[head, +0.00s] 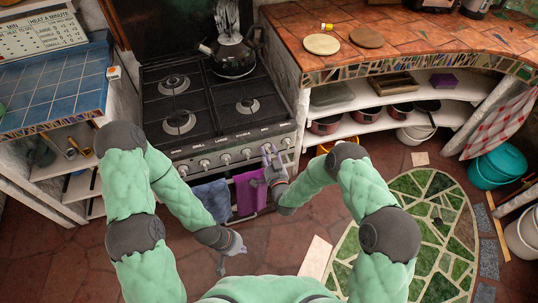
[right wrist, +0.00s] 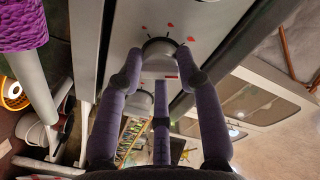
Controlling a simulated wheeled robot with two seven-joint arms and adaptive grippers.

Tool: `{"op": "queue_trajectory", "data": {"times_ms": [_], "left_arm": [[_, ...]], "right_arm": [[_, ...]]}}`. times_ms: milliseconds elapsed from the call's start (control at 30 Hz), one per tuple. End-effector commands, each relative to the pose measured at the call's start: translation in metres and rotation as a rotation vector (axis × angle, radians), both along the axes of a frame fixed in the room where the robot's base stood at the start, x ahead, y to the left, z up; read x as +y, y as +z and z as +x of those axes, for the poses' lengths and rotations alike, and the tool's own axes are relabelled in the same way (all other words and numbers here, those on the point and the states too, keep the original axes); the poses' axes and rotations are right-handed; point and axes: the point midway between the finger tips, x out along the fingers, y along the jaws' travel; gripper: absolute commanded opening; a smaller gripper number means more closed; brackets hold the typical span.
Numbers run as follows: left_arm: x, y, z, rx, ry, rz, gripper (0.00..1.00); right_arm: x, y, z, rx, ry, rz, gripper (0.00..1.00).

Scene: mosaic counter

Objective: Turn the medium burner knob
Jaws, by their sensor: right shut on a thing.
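The stove (head: 160,146) has a row of round pale knobs along its front panel, with small labels above them that are too small to read surely. My right gripper (head: 270,158) is at the panel's right part, its fingers shut on a knob (right wrist: 160,46). In the right wrist view, its fingers (right wrist: 160,85) close around that knob, with red marks on the panel above it. The fingers hide most of this knob in the head view. My left gripper (head: 231,262) hangs low in front of the stove, open and empty, away from the knobs.
A blue towel (head: 212,199) and a purple towel (head: 250,190) hang on the oven front below the knobs. A kettle (head: 232,57) stands at the back of the hob. A tiled counter (head: 400,38) flanks the stove at right.

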Motion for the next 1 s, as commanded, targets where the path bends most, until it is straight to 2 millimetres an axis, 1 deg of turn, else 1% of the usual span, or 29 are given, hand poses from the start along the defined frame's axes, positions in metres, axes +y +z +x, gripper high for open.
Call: {"op": "queue_trajectory", "data": {"times_ms": [33,300,500,733,1000], "left_arm": [[0.0,-0.0029,0.0,0.0,0.0,0.0,0.0],[0.0,-0.0089,0.0001,0.0,0.0,0.0,0.0],[0.0,-0.0116,0.0,0.0,0.0,0.0,0.0],[0.0,-0.0128,0.0,0.0,0.0,0.0,0.0],[0.0,-0.0129,0.0,0.0,0.0,0.0,0.0]], "right_arm": [[0.0024,-0.0055,-0.0038,0.024,0.007,0.035,0.03],[0.0028,-0.0051,-0.0041,0.086,0.007,0.224,0.03],[0.0031,-0.0047,-0.0042,0.116,0.008,0.313,0.03],[0.0034,-0.0043,-0.0044,0.132,0.008,0.36,0.03],[0.0038,-0.0043,-0.0047,0.136,0.009,0.369,0.03]]}}
